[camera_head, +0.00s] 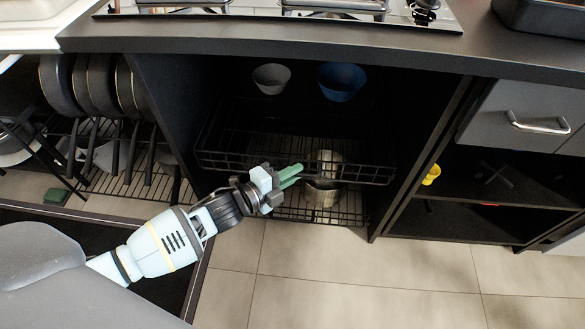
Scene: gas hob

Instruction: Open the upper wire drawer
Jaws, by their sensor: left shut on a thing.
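The upper wire drawer (226,162) is a black wire basket in the open dark cabinet below the hob. Its front rail runs across the opening. My left gripper (289,176), with green fingers, is at the middle of this front rail and shut on it. The fingers hide a small part of the rail. How far the drawer stands out of the cabinet is hard to tell. My right gripper is not in view.
A lower wire rack (347,213) and a metal pot (322,194) are below. Pans (60,85) hang at left. A grey drawer (520,115) is at right. The tiled floor (350,265) in front is clear.

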